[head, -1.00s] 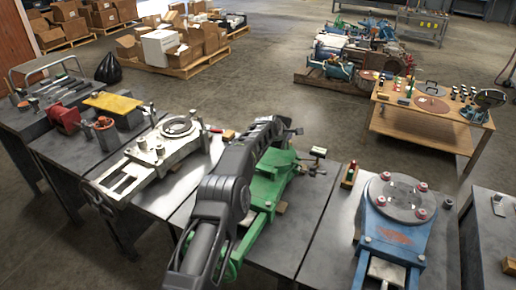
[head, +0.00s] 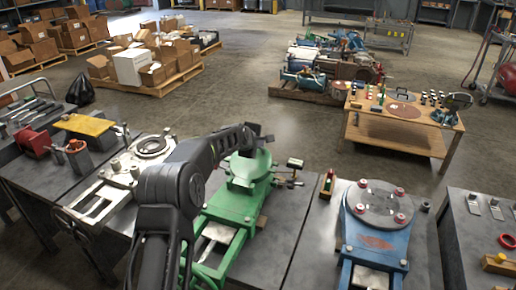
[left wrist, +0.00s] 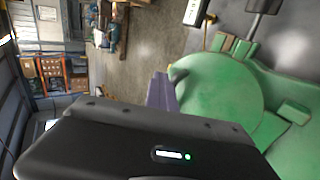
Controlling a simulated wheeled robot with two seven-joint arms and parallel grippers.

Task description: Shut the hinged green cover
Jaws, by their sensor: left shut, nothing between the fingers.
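The green machine (head: 222,205) lies on the grey bench in the head view. Its round green cover (head: 250,166) shows at its far end, and I cannot tell from here whether it lies fully flat. In the left wrist view the green cover (left wrist: 215,95) is a large disc at the right, over green bodywork. My right gripper is out of view.
A blue machine with a grey disc (head: 380,205) stands to the right, a pale metal one (head: 105,190) to the left. A small black-topped fitting (head: 294,164) stands right of the cover. A wooden table (head: 400,115) is farther back, across open floor.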

